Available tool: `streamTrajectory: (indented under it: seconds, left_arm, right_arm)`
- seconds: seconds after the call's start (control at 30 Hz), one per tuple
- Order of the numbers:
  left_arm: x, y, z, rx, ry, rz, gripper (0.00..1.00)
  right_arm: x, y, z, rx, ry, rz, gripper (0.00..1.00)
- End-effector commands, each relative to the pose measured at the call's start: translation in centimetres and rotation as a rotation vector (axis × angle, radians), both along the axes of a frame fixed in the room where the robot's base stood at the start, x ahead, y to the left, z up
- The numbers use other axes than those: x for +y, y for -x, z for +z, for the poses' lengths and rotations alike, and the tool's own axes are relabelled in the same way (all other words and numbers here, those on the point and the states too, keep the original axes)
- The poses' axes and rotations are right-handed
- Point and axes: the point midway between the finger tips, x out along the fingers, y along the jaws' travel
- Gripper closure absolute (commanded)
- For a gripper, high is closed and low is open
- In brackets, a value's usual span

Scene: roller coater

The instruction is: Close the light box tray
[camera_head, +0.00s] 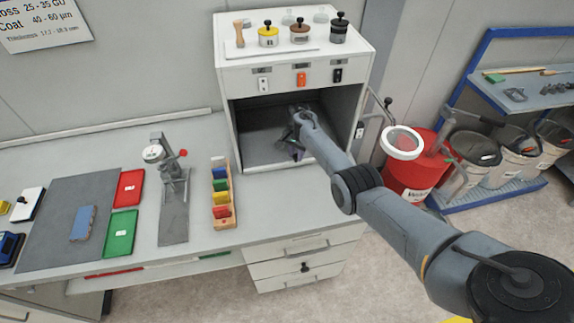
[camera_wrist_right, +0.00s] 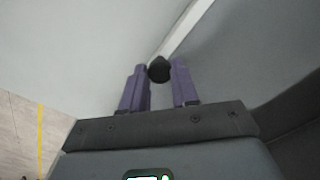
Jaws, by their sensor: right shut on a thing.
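The light box (camera_head: 228,75) is the white cabinet on the bench, with an open front and a dark grey interior. Its tray cannot be told apart clearly from the grey floor inside (camera_head: 262,150). My right arm reaches into the opening, and my right gripper (camera_head: 294,149) is low inside, partly hidden by the arm. In the right wrist view, the purple fingers of this gripper (camera_wrist_right: 160,83) are shut on a small black knob (camera_wrist_right: 159,67), close to a pale strip and a grey surface. My left gripper is not in view.
Jars and a wooden-handled tool stand on top of the light box. A rack of coloured blocks (camera_head: 221,197) and a gauge stand (camera_head: 173,195) are to its left. A red drum (camera_head: 412,180) stands on the floor to the right. Bare bench lies before the opening.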

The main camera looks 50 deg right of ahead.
Motion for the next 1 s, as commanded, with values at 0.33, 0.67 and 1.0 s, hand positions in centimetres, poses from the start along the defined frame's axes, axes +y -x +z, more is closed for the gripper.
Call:
streamTrajectory:
  seconds: [0.33, 0.67, 1.0]
  left_arm:
    - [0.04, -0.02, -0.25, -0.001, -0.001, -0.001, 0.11]
    - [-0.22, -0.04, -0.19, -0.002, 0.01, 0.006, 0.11]
    - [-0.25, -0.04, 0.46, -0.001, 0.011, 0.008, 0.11]
  right_arm:
    - [-0.59, 0.04, -0.23, -0.006, 0.006, -0.005, 1.0]
    - [-0.54, 0.04, -0.16, -0.005, 0.005, -0.005, 0.46]
    - [0.18, -0.07, 0.11, -0.004, 0.003, 0.003, 0.46]
